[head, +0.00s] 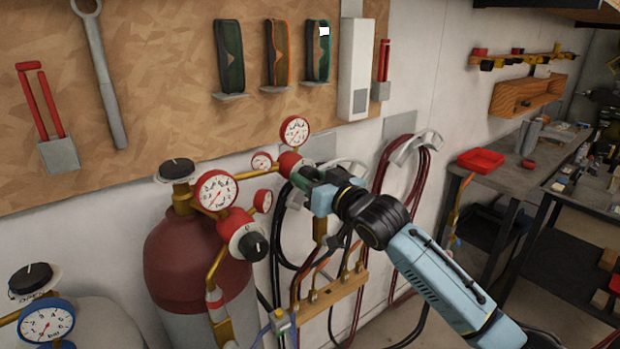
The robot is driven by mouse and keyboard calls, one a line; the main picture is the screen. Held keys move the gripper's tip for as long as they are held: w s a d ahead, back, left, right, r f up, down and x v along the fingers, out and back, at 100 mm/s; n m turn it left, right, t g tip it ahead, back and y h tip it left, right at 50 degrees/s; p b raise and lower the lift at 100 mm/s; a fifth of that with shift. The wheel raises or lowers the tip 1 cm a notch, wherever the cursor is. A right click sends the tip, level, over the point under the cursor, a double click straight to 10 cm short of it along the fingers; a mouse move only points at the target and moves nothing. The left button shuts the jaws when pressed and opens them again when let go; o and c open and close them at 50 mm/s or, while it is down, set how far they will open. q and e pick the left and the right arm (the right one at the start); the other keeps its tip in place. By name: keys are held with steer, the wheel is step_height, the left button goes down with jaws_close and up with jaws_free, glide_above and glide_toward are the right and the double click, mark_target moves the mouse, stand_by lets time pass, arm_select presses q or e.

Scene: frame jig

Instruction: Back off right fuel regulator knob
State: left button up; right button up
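The right red regulator (288,160) sits on a brass pipe, with a large white dial gauge (295,132) above it and a small gauge (261,161) to its left. My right gripper (303,178) is right at the front of this regulator, where its knob would be. The gripper hides the knob, and I cannot tell whether the fingers touch it or how far they are open. A second red regulator (233,222) at the left has a black knob (254,246) in plain view. My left gripper is not in view.
A dark red cylinder (185,262) with a black-topped valve stands at the left; a blue gauge (46,322) is at lower left. Hoses hang on a wall hook (417,148) behind my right arm. A workbench with a red tray (480,160) is at right.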

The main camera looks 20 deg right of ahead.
steer(key=c, duration=0.4)
steer(key=n+p, duration=0.3)
steer(key=n, duration=0.1)
steer(key=shift+r, duration=0.1)
steer(key=n+p, duration=0.3)
steer(key=n, duration=0.2)
steer(key=shift+n, duration=0.3)
steer(key=n+p, duration=0.3)
steer(key=n, duration=0.3)
steer(key=shift+d+n, duration=0.1)
steer(key=shift+n, duration=0.2)
steer(key=n+p, duration=0.1)
steer(key=n, duration=0.5)
steer(key=shift+p, duration=0.35)
